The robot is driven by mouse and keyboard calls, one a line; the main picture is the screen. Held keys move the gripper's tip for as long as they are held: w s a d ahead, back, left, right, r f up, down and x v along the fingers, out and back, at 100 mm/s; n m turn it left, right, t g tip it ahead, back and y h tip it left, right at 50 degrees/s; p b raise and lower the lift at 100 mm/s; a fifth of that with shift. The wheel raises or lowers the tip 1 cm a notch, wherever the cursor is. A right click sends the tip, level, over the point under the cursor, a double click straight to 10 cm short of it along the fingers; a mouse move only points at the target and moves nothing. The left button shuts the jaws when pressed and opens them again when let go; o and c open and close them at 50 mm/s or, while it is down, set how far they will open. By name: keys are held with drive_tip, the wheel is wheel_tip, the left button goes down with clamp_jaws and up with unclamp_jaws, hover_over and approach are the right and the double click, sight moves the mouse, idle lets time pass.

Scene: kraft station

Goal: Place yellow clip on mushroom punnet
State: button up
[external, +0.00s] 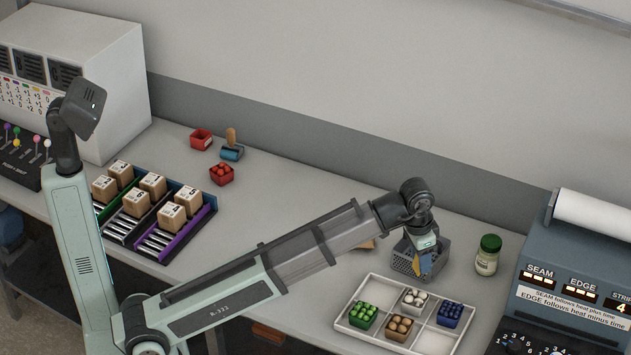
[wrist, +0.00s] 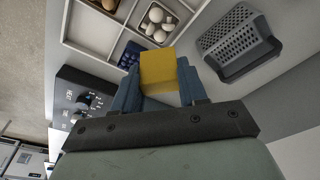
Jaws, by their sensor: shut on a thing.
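My gripper (wrist: 160,85) has blue fingers shut on the yellow clip (wrist: 158,70), a yellow block in the wrist view. In the external view my gripper (external: 424,264) is above the table, just behind the white tray, and only a sliver of yellow shows. The mushroom punnet (wrist: 158,21), holding white mushrooms, sits in a tray compartment beyond the fingertips in the wrist view. It also shows in the external view (external: 413,301), just in front of and below my gripper. The clip is apart from the punnet.
The divided white tray (external: 340,322) also holds green (external: 363,316), brown (external: 398,327) and blue (external: 450,315) punnets. A grey basket (wrist: 240,42) stands beside my gripper. A green-lidded jar (external: 487,256) and the SEAM/EDGE machine (external: 570,285) are to the right.

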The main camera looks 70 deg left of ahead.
drive_tip(key=shift+f, duration=4.75)
drive_tip(key=shift+f, duration=0.15)
drive_tip(key=o, duration=1)
drive_tip(key=r, duration=0.4)
drive_tip(key=s+r, duration=0.1)
drive_tip(key=r, duration=0.7)
drive_tip(key=shift+s+r, duration=0.1)
drive_tip(key=shift+s, duration=0.25)
